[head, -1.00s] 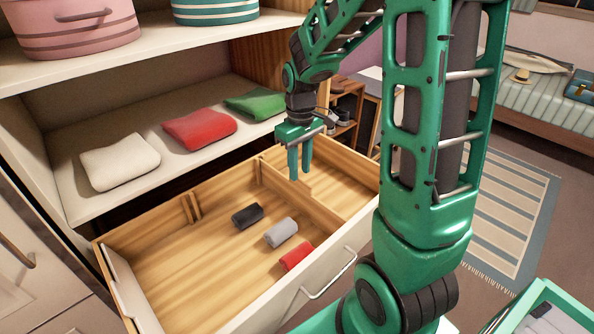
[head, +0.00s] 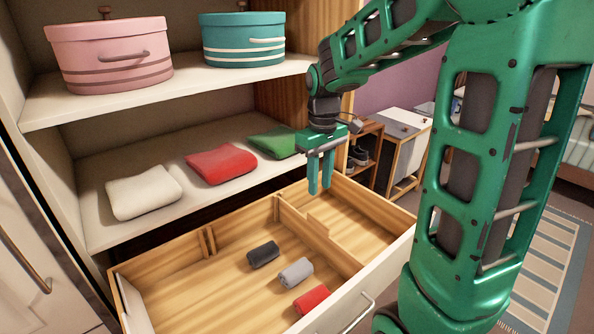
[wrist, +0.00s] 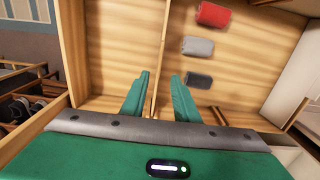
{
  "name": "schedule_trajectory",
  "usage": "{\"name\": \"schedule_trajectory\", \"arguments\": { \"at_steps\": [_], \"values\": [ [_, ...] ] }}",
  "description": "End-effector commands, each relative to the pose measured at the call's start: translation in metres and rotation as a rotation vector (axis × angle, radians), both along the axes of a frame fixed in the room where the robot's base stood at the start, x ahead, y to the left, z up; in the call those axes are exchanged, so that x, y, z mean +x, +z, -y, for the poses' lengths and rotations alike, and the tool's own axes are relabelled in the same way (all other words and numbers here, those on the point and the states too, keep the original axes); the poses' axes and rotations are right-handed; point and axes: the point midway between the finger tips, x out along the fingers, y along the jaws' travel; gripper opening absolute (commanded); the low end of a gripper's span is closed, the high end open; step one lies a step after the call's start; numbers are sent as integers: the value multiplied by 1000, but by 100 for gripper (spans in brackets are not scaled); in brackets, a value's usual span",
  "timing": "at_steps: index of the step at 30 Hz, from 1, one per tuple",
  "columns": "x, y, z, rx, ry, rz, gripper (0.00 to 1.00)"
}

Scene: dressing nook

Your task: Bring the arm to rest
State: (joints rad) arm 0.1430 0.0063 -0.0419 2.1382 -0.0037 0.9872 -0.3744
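My green gripper (head: 319,190) hangs fingers down above the open wooden drawer (head: 190,292), near its divider (head: 318,236). In the wrist view my gripper (wrist: 160,76) has its two fingers apart, with only the divider and drawer floor seen beyond them. It holds nothing. A dark grey roll (head: 263,254), a light grey roll (head: 296,272) and a red roll (head: 312,299) lie in a row in the drawer, left of the divider in the head view. The rolls stand clear of my fingers.
Above the drawer, a shelf holds white (head: 144,192), red (head: 221,164) and green (head: 273,142) folded cloths. A pink hatbox (head: 110,58) and a teal hatbox (head: 243,42) stand higher. A small shoe rack (head: 365,150) stands behind the arm.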

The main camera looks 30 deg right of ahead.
Motion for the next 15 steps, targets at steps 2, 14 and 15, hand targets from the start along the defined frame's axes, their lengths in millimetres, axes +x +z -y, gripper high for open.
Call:
{"name": "schedule_trajectory", "arguments": {
  "at_steps": [2,14,15],
  "values": [
    [0,0,0,0,0,0,28],
    [-70,10,24,-16,-213,4,28],
    [-88,10,28,-17,-265,4,28]
  ]
}}
